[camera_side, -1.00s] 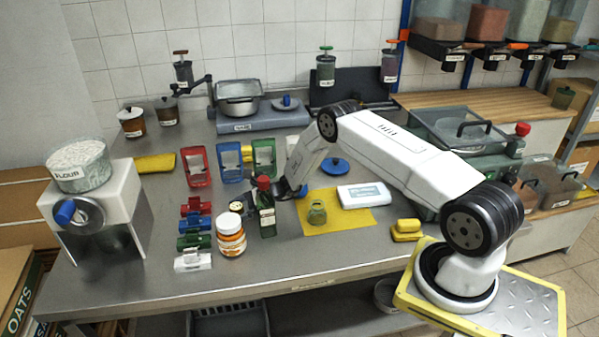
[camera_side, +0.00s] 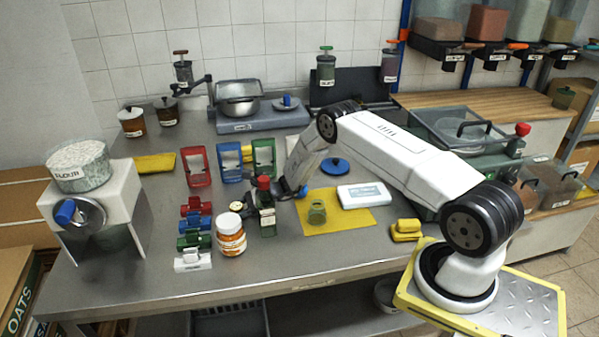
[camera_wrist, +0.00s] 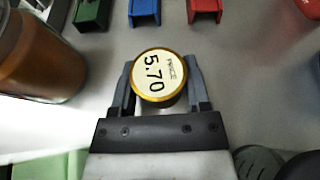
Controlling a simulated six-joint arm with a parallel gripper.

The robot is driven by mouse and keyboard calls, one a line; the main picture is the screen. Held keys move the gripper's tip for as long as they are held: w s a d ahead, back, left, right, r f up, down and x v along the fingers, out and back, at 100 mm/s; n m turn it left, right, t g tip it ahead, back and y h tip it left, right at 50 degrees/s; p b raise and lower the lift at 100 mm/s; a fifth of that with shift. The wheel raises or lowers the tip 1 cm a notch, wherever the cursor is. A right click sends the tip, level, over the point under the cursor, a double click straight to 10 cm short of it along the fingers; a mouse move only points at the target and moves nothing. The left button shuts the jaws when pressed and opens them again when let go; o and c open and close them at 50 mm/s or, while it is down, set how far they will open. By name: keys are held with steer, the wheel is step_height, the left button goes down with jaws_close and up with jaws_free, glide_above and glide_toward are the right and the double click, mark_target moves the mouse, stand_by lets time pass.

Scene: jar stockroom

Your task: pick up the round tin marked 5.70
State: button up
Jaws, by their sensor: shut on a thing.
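The round tin (camera_wrist: 160,76) has a cream lid with a gold rim, printed PRICE and 5.70. In the wrist view it sits between the two grey fingers of my gripper (camera_wrist: 160,85), one finger against each side, and the gripper is shut on it. In the side view my gripper (camera_side: 284,190) is low over the table, behind the dark bottle with a red cap (camera_side: 266,208).
An orange-and-white jar (camera_side: 231,236) stands left of the bottle. Red, blue and green clips (camera_side: 196,225) lie further left.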

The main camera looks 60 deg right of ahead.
mark_target(236, 206)
steer(key=shift+r, duration=5)
